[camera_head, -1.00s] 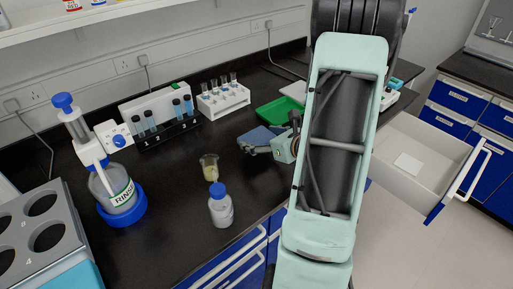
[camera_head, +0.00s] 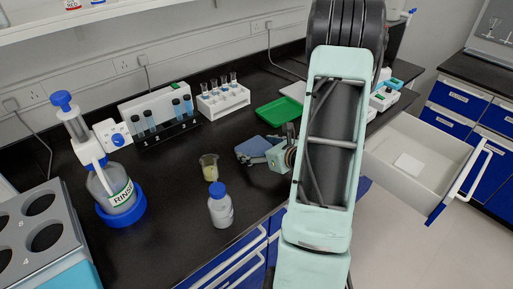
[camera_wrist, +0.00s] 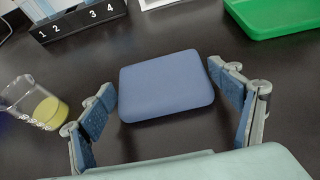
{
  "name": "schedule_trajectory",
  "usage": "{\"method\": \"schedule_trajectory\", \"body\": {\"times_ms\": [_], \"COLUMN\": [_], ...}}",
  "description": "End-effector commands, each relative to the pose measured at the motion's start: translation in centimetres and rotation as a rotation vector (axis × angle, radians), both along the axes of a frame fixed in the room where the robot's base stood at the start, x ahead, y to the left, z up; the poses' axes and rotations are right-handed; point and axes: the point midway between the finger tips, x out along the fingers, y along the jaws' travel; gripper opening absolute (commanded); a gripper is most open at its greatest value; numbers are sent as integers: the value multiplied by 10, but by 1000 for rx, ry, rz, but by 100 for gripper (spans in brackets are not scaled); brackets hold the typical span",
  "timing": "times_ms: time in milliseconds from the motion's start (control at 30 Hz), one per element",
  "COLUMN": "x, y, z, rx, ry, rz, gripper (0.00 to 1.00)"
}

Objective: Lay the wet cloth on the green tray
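The blue cloth (camera_wrist: 167,86) is a flat folded pad with rounded corners on the black bench. In the head view the cloth (camera_head: 254,146) is partly covered by my gripper (camera_head: 266,154). In the wrist view my gripper (camera_wrist: 160,80) is open, its fingers apart on either side of the cloth's near part. A dark gap shows beside each finger; whether either touches the cloth is unclear. The green tray (camera_head: 277,113) lies empty behind the cloth, near my arm. Its corner shows at the top right of the wrist view (camera_wrist: 285,22).
A beaker of yellow liquid (camera_head: 209,168) and a blue-capped bottle (camera_head: 220,208) stand left of and in front of the gripper. A tube rack (camera_head: 222,103) stands behind. An open drawer (camera_head: 420,165) juts out at right. Bare bench lies around the cloth.

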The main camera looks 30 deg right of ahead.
Motion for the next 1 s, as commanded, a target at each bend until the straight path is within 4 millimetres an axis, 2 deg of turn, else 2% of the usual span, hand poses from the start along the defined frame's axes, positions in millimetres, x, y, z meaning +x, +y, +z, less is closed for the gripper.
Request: {"method": "schedule_trajectory", "body": {"times_ms": [100, 500, 1000], "x": [0, -1, -91], "y": [0, 0, -12], "z": [0, 6, 48], "rx": [0, 0, -1], "ry": [0, 0, -1], "rz": [0, -1, -3], "gripper": [96, 96, 96]}}
